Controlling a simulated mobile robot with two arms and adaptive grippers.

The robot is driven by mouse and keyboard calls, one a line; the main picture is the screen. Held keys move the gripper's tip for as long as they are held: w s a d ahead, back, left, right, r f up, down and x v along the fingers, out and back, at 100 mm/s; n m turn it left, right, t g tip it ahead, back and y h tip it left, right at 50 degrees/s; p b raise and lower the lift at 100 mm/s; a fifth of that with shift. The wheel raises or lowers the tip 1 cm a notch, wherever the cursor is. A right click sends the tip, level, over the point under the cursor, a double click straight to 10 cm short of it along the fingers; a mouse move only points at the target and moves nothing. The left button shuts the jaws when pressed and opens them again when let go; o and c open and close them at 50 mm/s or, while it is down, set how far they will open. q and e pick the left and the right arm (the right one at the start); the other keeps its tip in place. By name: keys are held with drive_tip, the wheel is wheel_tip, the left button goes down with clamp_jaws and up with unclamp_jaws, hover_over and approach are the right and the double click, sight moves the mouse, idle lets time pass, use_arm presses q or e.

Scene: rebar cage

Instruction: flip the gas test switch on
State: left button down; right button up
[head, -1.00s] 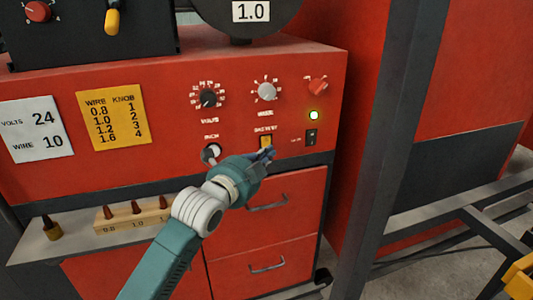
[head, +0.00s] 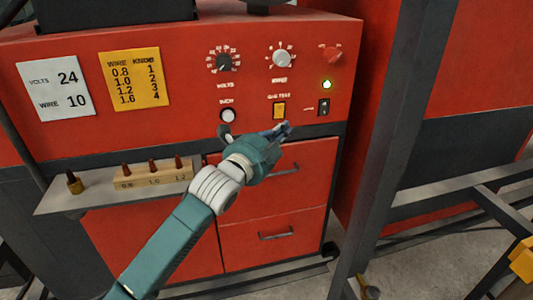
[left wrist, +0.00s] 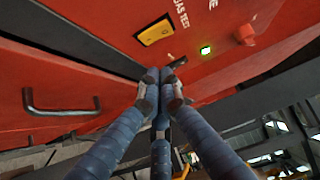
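The gas test switch (head: 279,110) is a yellow rocker on the red machine's front panel, under a white knob and a "GAS TEST" label. It also shows in the left wrist view (left wrist: 155,32), with the label beside it. I cannot tell which way it is tipped. My left gripper (head: 286,129) is just below and slightly right of the switch in the head view, close to the panel's lower edge. In the left wrist view its blue fingers (left wrist: 160,80) are together, with nothing between them, apart from the switch. My right gripper is not in view.
A black switch (head: 323,107) and a lit green lamp (head: 326,85) are right of the yellow switch. Drawer handles (head: 275,235) stick out below. A dark post (head: 385,150) stands at the right.

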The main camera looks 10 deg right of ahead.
use_arm(q)
drive_tip(key=b+v, duration=0.3)
drive_tip(key=v, duration=0.6)
drive_tip(key=shift+s+a+f, duration=0.25)
drive_tip(key=shift+a+f, duration=0.05)
drive_tip(key=shift+f, duration=0.2)
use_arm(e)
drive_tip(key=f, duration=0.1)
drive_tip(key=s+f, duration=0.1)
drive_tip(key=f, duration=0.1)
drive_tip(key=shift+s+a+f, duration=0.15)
